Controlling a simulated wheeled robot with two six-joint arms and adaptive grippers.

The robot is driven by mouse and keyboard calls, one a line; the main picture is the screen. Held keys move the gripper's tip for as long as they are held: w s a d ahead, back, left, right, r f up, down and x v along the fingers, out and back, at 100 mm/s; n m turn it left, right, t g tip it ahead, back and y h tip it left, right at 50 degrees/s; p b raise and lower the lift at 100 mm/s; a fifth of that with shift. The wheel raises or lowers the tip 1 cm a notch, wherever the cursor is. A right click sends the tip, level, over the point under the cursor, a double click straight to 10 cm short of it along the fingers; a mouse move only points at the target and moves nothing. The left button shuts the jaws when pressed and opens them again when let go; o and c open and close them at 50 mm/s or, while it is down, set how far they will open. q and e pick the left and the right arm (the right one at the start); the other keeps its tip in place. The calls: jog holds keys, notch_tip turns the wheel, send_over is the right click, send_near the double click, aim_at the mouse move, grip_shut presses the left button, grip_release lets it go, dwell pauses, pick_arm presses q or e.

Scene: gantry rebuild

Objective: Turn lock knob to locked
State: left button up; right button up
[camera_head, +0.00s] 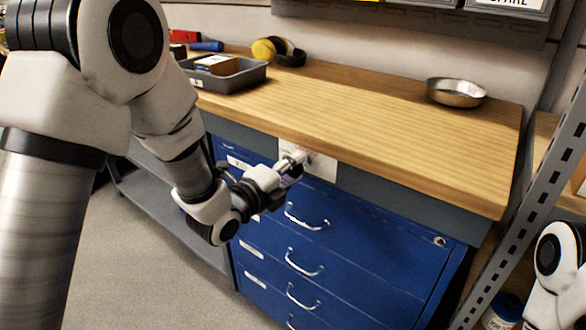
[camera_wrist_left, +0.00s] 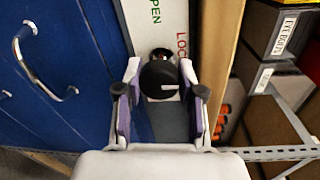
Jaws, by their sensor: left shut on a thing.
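The black lock knob (camera_wrist_left: 160,80) with a white mark sits between the two purple-padded fingers of my left gripper (camera_wrist_left: 161,92) in the left wrist view. My left gripper is shut on it. The knob stands on a white label plate (camera_wrist_left: 154,30) with green "OPEN" and red "LOCK" lettering, its end hidden. The white mark lies at the knob's right side in that view. In the head view my left gripper (camera_head: 292,163) reaches the white plate (camera_head: 322,172) below the bench top, and the fingers hide the knob. My right gripper is out of view.
Blue drawers (camera_head: 350,245) with silver handles lie below the plate. The wooden bench top (camera_head: 370,110) overhangs it. A grey tray (camera_head: 245,77) and a metal bowl (camera_head: 456,93) stand on top. A perforated shelf post (camera_head: 535,165) rises at the right.

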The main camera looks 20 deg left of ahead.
pick_arm(q)
jog(key=o, duration=1.1)
jog(key=shift+o, duration=0.2)
jog(key=shift+s, duration=0.1)
jog(key=v, duration=0.7)
jog(key=shift+s, duration=0.1)
